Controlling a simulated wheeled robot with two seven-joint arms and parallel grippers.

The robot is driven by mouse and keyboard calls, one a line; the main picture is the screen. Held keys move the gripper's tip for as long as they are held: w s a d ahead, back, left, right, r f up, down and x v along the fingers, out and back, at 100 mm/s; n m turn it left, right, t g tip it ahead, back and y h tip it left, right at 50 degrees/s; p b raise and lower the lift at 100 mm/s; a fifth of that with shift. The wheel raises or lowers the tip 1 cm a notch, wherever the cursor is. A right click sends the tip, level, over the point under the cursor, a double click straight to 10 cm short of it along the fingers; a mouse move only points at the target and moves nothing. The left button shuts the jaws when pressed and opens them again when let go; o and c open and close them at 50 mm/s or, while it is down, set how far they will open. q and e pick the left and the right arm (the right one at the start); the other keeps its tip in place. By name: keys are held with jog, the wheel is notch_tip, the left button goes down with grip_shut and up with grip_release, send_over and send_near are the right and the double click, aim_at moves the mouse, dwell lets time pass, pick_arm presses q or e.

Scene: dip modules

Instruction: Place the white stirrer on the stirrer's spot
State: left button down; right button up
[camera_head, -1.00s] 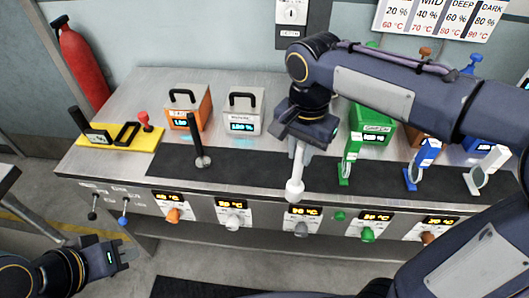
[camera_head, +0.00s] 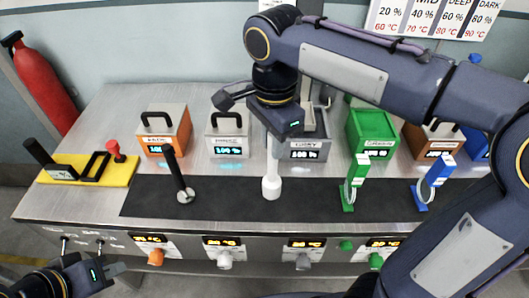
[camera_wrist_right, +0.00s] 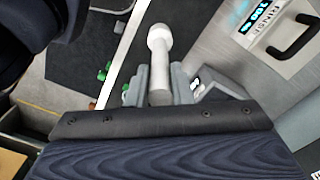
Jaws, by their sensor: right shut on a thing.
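The white stirrer (camera_head: 271,184) hangs nearly upright, bulb end down, over the dark mat strip (camera_head: 320,203). My right gripper (camera_head: 276,138) is shut on its upper part. In the right wrist view the stirrer (camera_wrist_right: 158,55) stands between the two grey fingers of my right gripper (camera_wrist_right: 158,88). I cannot tell whether the bulb touches the mat. The mat shows no clear marking for the stirrer's spot. My left gripper (camera_head: 106,271) is at the lower left, away from the bench; its finger gap is unclear.
A black stirrer (camera_head: 178,175) stands left on the mat; green (camera_head: 354,183) and blue (camera_head: 432,182) tools stand right. Orange (camera_head: 164,130), white (camera_head: 227,134), grey (camera_head: 309,140) and green (camera_head: 373,131) modules stand behind. A yellow tray (camera_head: 118,171) is at left.

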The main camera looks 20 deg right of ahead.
aim_at(273, 165)
notch_tip(273, 165, down, 6)
jog(key=w, duration=0.2)
jog(key=shift+w+a, duration=0.15)
jog(key=shift+a, duration=0.3)
jog(key=shift+f, duration=0.2)
jog(key=o, duration=0.9)
jog(key=shift+r, duration=0.1)
